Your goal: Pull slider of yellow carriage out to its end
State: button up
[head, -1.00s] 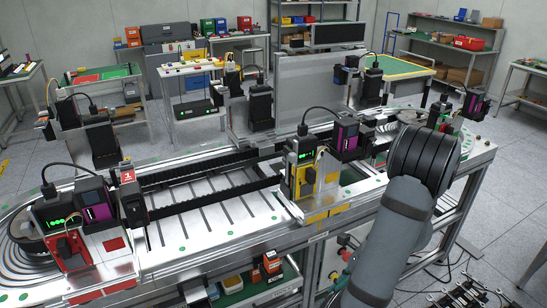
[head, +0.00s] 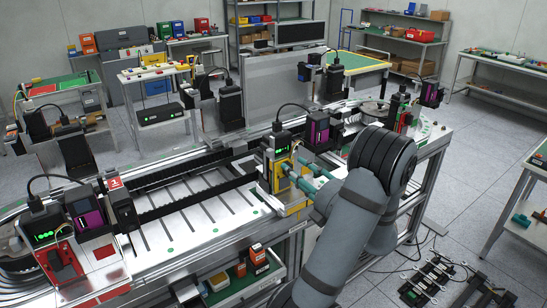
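The yellow carriage (head: 295,209) stands on the near side of the rail frame, a little right of the picture's middle. It carries a dark box with green lights (head: 282,142) on top. My gripper (head: 288,175), with teal fingers, reaches in from the right at the carriage's front face. The fingertips overlap the front in the picture, where the slider would be, and I cannot make out the slider itself. Whether the fingers touch or hold anything is too small to tell. My grey and black arm hides the frame right of the carriage.
A red carriage (head: 101,253) stands at the left end of the frame. A black cable chain (head: 190,202) runs between the carriages. A lower shelf (head: 243,286) holds small boxes. A bench (head: 538,168) stands at the right. Open floor (head: 478,225) lies between frame and bench.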

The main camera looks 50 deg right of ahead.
aim_at(272, 155)
jog(key=p+x, duration=0.1)
jog(key=x, duration=0.3)
jog(key=p+x, duration=0.1)
jog(key=x, duration=0.3)
jog(key=shift+w+a+r, duration=0.1)
jog(key=shift+w+a, duration=0.05)
jog(key=shift+w, duration=0.2)
jog(key=shift+w+d+p, duration=0.25)
jog(key=shift+w+p, duration=0.15)
jog(key=shift+w, duration=0.25)
jog(key=shift+c, duration=1.4)
grip_shut()
